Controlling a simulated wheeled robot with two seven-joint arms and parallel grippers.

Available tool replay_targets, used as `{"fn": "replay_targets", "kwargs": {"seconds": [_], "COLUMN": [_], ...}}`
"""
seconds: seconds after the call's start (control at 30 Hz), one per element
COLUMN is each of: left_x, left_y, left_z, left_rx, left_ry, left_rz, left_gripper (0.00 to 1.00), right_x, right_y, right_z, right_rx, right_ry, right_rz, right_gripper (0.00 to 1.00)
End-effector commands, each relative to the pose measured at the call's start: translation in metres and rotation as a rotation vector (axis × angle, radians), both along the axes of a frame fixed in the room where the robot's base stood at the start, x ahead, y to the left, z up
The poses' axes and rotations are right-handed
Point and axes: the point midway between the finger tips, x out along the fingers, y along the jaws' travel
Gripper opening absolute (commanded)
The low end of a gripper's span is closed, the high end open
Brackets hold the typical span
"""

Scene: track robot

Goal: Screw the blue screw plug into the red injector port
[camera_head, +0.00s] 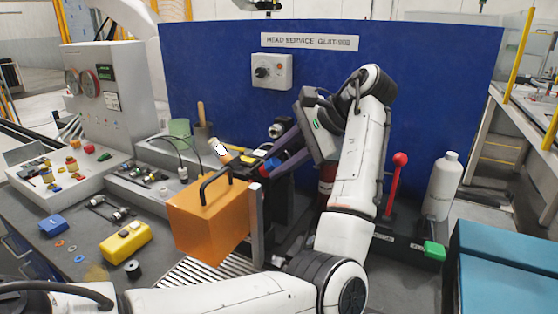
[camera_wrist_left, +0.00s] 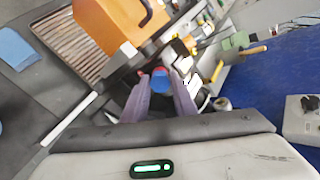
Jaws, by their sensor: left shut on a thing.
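My left gripper (camera_head: 268,165) reaches in with its purple fingers pointing down-left, behind the orange box. It is shut on the blue screw plug (camera_head: 272,164). In the left wrist view, the blue plug (camera_wrist_left: 160,82) sits between the two fingertips (camera_wrist_left: 160,90). A small red part, perhaps the red injector port (camera_wrist_left: 159,70), shows just beyond the plug. I cannot tell whether plug and port touch or how far the plug is in. The box and fingers hide much of this spot in the head view. My right gripper is not in view.
An orange box (camera_head: 207,222) with a black handle stands close in front of the fingers. A yellow case (camera_head: 125,243) and a blue block (camera_head: 53,225) lie at left. A blue panel (camera_head: 430,110) stands behind. A red-knobbed lever (camera_head: 396,180) and white bottle (camera_head: 442,185) stand right.

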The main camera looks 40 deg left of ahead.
Motion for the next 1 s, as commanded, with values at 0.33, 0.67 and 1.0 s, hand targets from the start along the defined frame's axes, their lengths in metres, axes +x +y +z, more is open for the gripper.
{"fn": "replay_targets", "kwargs": {"seconds": [0.33, 0.67, 1.0], "left_x": [0.0002, 0.0002, 0.0001], "left_y": [0.0003, 0.0003, 0.0004], "left_z": [-0.0013, -0.0016, -0.001], "left_rx": [-0.113, -0.157, -0.155], "left_ry": [0.383, 0.533, 0.528], "left_rz": [-0.398, -0.553, -0.55], "left_gripper": [0.0, 0.0, 0.46], "right_x": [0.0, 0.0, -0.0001], "right_y": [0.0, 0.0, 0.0], "right_z": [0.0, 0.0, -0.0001], "right_rx": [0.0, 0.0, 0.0], "right_ry": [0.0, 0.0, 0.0], "right_rz": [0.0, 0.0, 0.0], "right_gripper": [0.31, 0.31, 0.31]}}
